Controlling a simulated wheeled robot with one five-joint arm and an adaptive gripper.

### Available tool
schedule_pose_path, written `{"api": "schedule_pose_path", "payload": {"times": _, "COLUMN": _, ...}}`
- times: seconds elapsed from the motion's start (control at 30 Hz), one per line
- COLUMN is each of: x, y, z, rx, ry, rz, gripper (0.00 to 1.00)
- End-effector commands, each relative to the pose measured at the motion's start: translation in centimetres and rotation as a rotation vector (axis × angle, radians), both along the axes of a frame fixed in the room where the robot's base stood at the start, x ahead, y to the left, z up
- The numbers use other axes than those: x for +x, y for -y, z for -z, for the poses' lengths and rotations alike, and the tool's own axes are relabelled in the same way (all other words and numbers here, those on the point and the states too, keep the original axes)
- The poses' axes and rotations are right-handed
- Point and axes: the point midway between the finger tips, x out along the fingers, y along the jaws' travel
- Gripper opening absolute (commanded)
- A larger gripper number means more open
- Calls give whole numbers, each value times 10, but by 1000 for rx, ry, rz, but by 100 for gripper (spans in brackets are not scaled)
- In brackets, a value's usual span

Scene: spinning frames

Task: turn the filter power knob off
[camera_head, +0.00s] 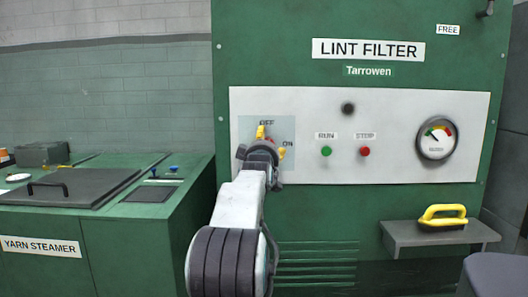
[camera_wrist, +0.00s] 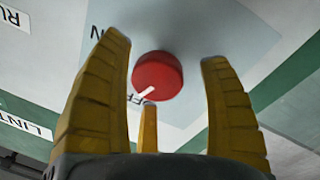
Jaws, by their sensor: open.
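The filter power knob (camera_wrist: 158,76) is a red round dial on a pale panel in the wrist view. Its white pointer line aims down-left at the OFF label (camera_wrist: 137,98), which is partly covered by a finger. An ON label (camera_wrist: 97,33) is partly visible to the left. My gripper (camera_wrist: 163,62) is open, with yellow fingers on both sides of the knob and a third below; I cannot tell whether they touch it. In the head view my gripper (camera_head: 270,143) is in front of the knob, hiding most of it, below the OFF label (camera_head: 266,122).
Green RUN (camera_head: 326,151) and red STOP (camera_head: 365,151) buttons and a gauge (camera_head: 436,139) are to the right on the panel. A shelf (camera_head: 430,233) with a yellow-handled tool (camera_head: 443,216) juts out lower right. The yarn steamer (camera_head: 80,245) stands left.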

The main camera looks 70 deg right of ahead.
Motion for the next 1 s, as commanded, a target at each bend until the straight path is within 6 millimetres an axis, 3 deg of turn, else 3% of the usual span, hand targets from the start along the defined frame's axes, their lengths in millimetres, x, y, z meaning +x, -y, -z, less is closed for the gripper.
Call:
{"api": "schedule_pose_path", "payload": {"times": 0.27, "x": -6, "y": -23, "z": 0, "rx": -1, "ry": 0, "rz": 0, "gripper": 71}}
{"api": "schedule_pose_path", "payload": {"times": 0.8, "x": -22, "y": -93, "z": 4, "rx": -2, "ry": 0, "rz": -1, "gripper": 71}}
{"api": "schedule_pose_path", "payload": {"times": 1.0, "x": -26, "y": -109, "z": 5, "rx": -2, "ry": 0, "rz": -1, "gripper": 71}}
